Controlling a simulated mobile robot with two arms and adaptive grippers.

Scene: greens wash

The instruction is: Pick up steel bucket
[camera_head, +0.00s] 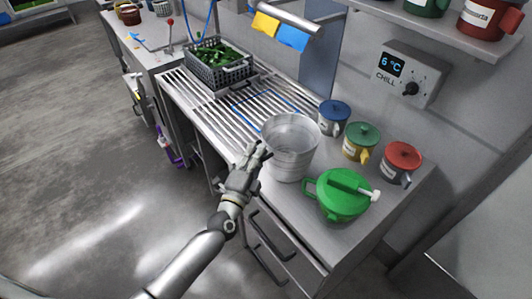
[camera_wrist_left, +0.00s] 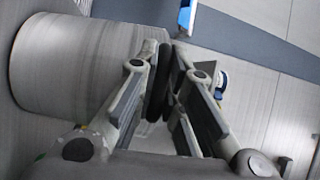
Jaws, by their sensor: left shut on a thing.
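The steel bucket (camera_head: 290,152) stands upright on the steel counter, its top open. I cannot tell whether its base touches the counter. In the left wrist view the bucket (camera_wrist_left: 75,65) fills the left side, lying sideways in the picture. My left gripper (camera_head: 263,150) is at the left side of the bucket, near its rim. Its fingers (camera_wrist_left: 165,85) are closed together on the bucket's edge, and the exact grip is partly hidden by the fingers. My right gripper is not in view.
A green lidded pot (camera_head: 341,196) stands close in front of the bucket at right. Blue (camera_head: 333,117), green (camera_head: 360,143) and red (camera_head: 401,162) lidded jars stand behind. A shelf overhangs the back.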

